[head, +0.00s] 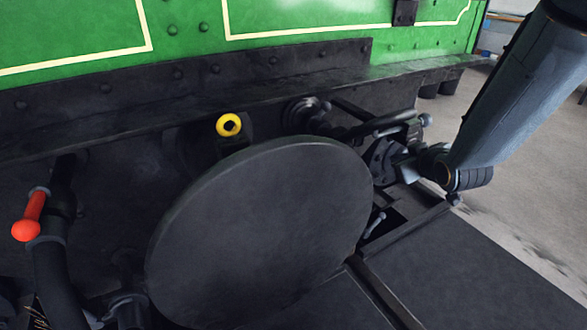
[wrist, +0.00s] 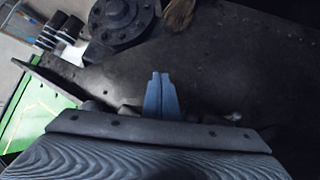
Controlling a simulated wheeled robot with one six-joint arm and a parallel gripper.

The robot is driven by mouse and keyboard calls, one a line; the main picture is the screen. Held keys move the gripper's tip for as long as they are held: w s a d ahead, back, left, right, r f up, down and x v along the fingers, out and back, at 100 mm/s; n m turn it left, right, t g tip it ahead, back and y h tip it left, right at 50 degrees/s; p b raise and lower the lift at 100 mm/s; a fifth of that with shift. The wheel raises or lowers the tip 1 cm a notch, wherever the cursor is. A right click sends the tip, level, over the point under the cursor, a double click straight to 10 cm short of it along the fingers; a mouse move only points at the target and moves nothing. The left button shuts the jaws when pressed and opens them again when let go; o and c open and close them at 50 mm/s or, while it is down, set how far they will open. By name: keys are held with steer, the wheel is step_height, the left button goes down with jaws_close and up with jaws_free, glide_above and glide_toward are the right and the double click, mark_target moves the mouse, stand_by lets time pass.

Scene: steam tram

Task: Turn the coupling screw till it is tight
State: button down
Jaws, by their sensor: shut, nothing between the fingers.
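I cannot clearly pick out the coupling screw in either view. In the head view a small grey bar (head: 374,223) shows just right of the big round buffer disc (head: 262,232); I cannot tell whether it belongs to the screw. My arm reaches in from the upper right, and its dark wrist end lies beside the disc's right edge, so the fingertips are not clear there. In the wrist view my gripper (wrist: 161,96) has its blue fingers shut together with nothing between them. They are in front of a dark metal surface.
The green tram body (head: 185,40) stands above a riveted black beam (head: 215,85). A yellow ring (head: 229,125) shows above the disc. A red handle (head: 31,214) on a black pipe is at left. A round bolted flange (wrist: 120,18) shows in the wrist view. Open floor lies at right.

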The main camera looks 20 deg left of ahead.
steer(key=w+a+f+n+t+y+b, duration=0.1)
steer(key=w+a+f+n+y+b, duration=0.15)
steer(key=a+f+b, duration=0.3)
steer(key=w+a+f+n+y+b, duration=0.25)
steer(key=a+f+y+b, duration=0.2)
steer(key=a, duration=0.25)
steer(key=s+a+r+n+g+y+b, duration=0.15)
steer(key=s+a+n+g+y, duration=0.25)
steer(key=s+a+n+y, duration=0.5)
steer(key=w+a+r+m+y+b, duration=0.1)
steer(key=w+a+r+y+b, duration=0.1)
steer(key=a+r, duration=0.3)
steer(key=a+b, duration=0.1)
steer(key=a, duration=0.2)
steer(key=shift+a+m, duration=0.3)
steer(key=shift+w, duration=0.1)
